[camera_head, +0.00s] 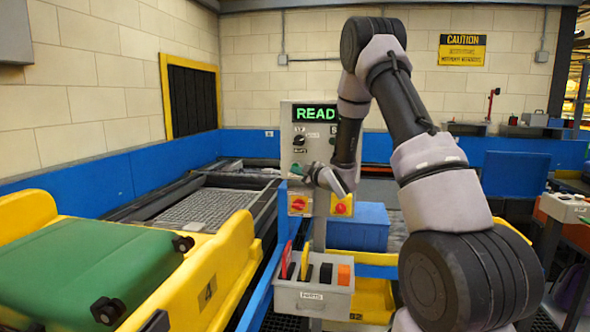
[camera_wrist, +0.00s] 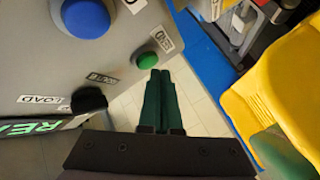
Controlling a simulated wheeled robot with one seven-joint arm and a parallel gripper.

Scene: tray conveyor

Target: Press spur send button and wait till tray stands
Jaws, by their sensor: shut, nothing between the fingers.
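The grey control panel (camera_head: 298,150) stands upright in the middle, with a lit green display (camera_head: 315,113) reading "READ", its end hidden by my arm. In the wrist view a green button (camera_wrist: 146,60) has a small label beside it, hard to read at this angle. A blue button (camera_wrist: 85,17) is on the same panel face. My gripper (camera_wrist: 158,74) is shut and empty, its fingertips close beside the green button; contact cannot be told. In the head view my gripper (camera_head: 310,174) is before the panel. A yellow tray (camera_head: 205,290) marked 4 holds a green suitcase (camera_head: 95,275).
A black selector knob (camera_wrist: 88,102) is near a "LOAD" label. A grey holder (camera_head: 312,298) stands below. A roller or mesh conveyor bed (camera_head: 205,207) lies left, bare.

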